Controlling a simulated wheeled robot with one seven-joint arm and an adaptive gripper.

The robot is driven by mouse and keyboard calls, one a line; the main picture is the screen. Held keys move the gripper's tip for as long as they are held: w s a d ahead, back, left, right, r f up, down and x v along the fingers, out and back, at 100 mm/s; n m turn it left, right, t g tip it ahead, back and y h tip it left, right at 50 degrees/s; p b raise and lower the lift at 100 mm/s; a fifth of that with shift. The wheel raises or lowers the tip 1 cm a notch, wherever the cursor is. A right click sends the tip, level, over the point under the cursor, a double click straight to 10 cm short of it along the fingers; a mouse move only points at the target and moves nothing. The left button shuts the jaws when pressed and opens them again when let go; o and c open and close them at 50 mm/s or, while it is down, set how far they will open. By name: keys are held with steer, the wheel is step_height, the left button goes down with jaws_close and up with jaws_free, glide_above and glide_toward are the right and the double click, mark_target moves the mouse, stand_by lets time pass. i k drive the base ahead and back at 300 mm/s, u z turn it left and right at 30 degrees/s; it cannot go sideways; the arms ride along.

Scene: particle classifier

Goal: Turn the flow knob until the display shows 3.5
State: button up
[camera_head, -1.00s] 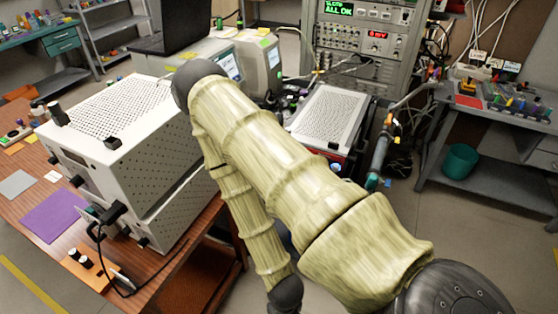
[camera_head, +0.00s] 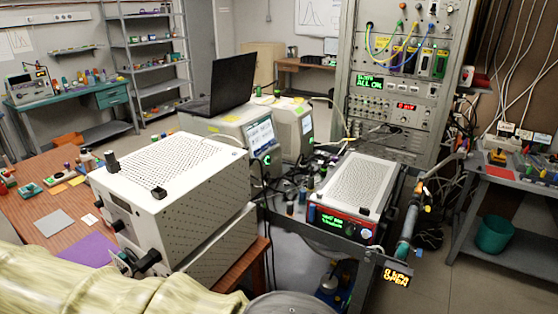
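A device with a white perforated top and a red-edged dark front (camera_head: 345,224) stands on a cart in the middle right. Its front carries a small green-lit display (camera_head: 332,221) and a round knob-like part (camera_head: 367,234) at its right. The display's digits are too small to read. I cannot tell for sure that this is the flow knob. My gripper is not in view. Only my pale arm covering shows at the lower left, well apart from this device.
A white perforated box (camera_head: 168,190) with dark knobs stands on the brown table (camera_head: 40,175) at left. A laptop (camera_head: 225,85) sits behind on a white instrument. A grey rack (camera_head: 395,125) stands behind.

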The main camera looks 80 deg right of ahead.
mark_target(350, 229)
steer(key=u, duration=0.05)
steer(key=k, duration=0.85)
steer(key=z, duration=1.6)
